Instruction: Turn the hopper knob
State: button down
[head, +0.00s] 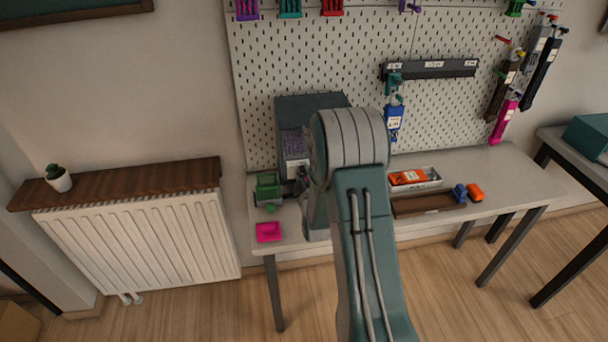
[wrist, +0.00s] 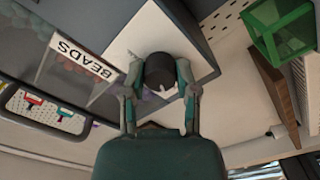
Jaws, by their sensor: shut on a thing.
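The hopper (head: 312,103) is a dark grey box at the back left of the table, with a window of purplish beads. In the wrist view its label reads BEADS (wrist: 84,60). The hopper knob (wrist: 158,68) is round and black with a small pale mark, and sits on a white panel beside the label. My gripper (wrist: 161,76) has one finger on each side of the knob and is shut on it. In the head view my arm hides the knob and most of my gripper.
A green container (head: 267,186) stands left of my gripper, and a pink tray (head: 268,232) lies at the table's front left edge. A tray with orange items (head: 414,177) and a brown holder (head: 422,204) lie to the right. A pegboard (head: 300,60) rises behind.

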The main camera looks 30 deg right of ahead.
jog(key=shift+a, duration=0.1)
dwell(0.3)
jog(key=shift+c, duration=1.9)
grip_release()
jog(key=shift+w, duration=0.1)
jog(key=v, duration=1.2)
